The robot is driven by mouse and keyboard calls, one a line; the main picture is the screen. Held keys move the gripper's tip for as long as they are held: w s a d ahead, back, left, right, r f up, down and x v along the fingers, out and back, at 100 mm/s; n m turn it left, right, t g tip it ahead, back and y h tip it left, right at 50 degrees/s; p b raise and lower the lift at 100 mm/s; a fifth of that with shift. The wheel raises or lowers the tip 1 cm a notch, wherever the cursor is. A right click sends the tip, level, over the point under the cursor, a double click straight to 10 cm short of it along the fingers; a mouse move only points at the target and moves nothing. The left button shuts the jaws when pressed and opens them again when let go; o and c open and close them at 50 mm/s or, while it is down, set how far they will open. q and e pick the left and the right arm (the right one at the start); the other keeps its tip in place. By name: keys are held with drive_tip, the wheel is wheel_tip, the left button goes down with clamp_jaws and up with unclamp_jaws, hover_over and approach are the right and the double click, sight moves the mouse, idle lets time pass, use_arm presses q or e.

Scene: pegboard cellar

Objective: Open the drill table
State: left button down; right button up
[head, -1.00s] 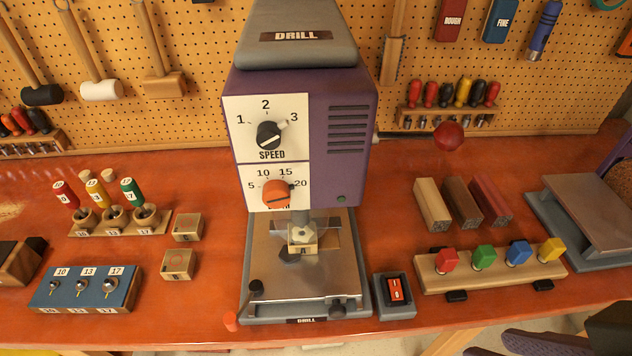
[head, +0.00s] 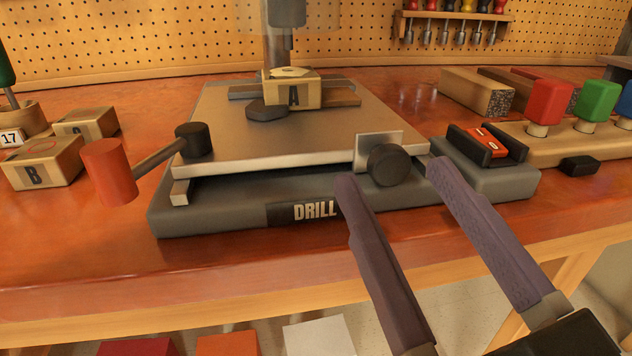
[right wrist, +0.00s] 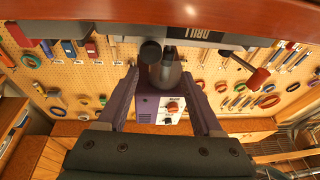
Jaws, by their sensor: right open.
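The drill's flat metal table (head: 290,130) lies over its grey base (head: 220,215), which bears a DRILL label. A dark round knob (head: 388,165) on a small metal plate sits at the table's front right. A lever with a red-orange grip (head: 108,172) is at the front left. My right gripper (head: 392,178) is open, its purple fingers pointing at the knob with one tip to either side. It appears empty. In the right wrist view the knob (right wrist: 150,51) shows near and between the fingertips; contact cannot be told. My left gripper is out of view.
Block A (head: 293,92) rests on the table under the drill's spindle. A red switch box (head: 485,165) stands close to the right of the knob. Block B (head: 42,163) is at the left. The peg rack (head: 555,150) is at the right. Space before the bench front is open.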

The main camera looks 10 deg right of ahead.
sight(386, 149)
drive_tip(key=f, duration=0.1)
drive_tip(key=f+b, duration=0.1)
drive_tip(key=h, duration=0.1)
drive_tip(key=shift+s+d+f+m+t, duration=0.2)
drive_tip(key=shift+s+f+m+t, duration=0.05)
drive_tip(key=shift+f+m+t, duration=0.15)
drive_tip(key=shift+s+d+f+m+t+h+b, duration=0.2)
drive_tip(key=shift+m+t+h+b, duration=0.1)
drive_tip(key=shift+h+b, duration=0.35)
drive_tip(key=shift+w+r, duration=0.3)
drive_tip(key=x, duration=0.9)
drive_tip(key=shift+w+d+r, duration=0.1)
drive_tip(key=shift+w, duration=0.05)
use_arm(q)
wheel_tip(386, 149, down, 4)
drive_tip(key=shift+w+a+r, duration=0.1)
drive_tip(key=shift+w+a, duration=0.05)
use_arm(e)
drive_tip(key=shift+c, duration=0.2)
drive_tip(key=c, duration=0.9)
clamp_jaws()
